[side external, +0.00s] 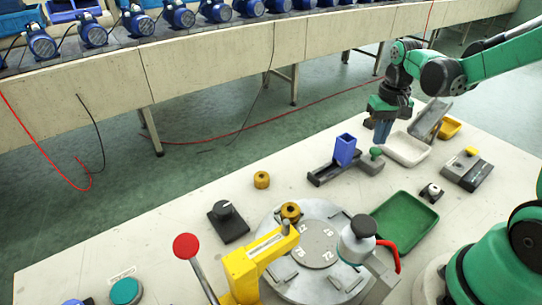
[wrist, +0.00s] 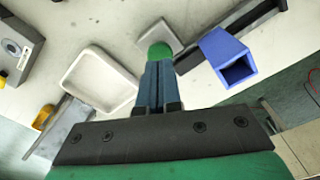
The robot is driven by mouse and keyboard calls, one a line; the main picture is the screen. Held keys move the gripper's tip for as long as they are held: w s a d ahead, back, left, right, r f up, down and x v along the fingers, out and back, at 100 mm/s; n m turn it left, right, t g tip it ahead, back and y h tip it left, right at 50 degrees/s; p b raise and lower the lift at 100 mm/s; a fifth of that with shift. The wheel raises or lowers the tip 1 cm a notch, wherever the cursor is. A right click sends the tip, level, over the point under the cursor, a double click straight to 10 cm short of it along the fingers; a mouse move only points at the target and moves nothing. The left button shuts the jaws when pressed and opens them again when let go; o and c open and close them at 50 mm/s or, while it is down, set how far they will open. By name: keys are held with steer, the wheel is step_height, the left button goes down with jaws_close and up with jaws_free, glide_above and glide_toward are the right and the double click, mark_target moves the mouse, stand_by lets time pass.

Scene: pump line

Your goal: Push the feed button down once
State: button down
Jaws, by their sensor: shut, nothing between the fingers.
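A green round-topped button (side external: 376,152) stands on a small grey block (side external: 371,165) beside a dark rail with a blue square tube; no label on it is readable. In the wrist view the green button (wrist: 160,50) shows just past my fingertips, on its grey plate (wrist: 163,34). My gripper (side external: 382,142) points down with its blue fingers together and empty. Its tips appear close to the button, slightly above or behind it in the side view; I cannot tell whether they touch. In the wrist view the fingers (wrist: 158,66) partly cover the button's lower edge.
The blue tube (side external: 346,149) stands on the dark rail (side external: 325,173) to the left. A white tray (side external: 405,150) and a tilted grey chute (side external: 430,119) are to the right. A grey box with a yellow button (side external: 467,170) and a green tray (side external: 405,219) lie nearer.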

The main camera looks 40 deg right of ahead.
mark_target(376, 150)
steer(key=shift+f, duration=0.15)
steer(key=shift+f, duration=1.5)
steer(key=shift+r, duration=0.1)
stand_by(0.3)
steer(key=shift+r, duration=3.65)
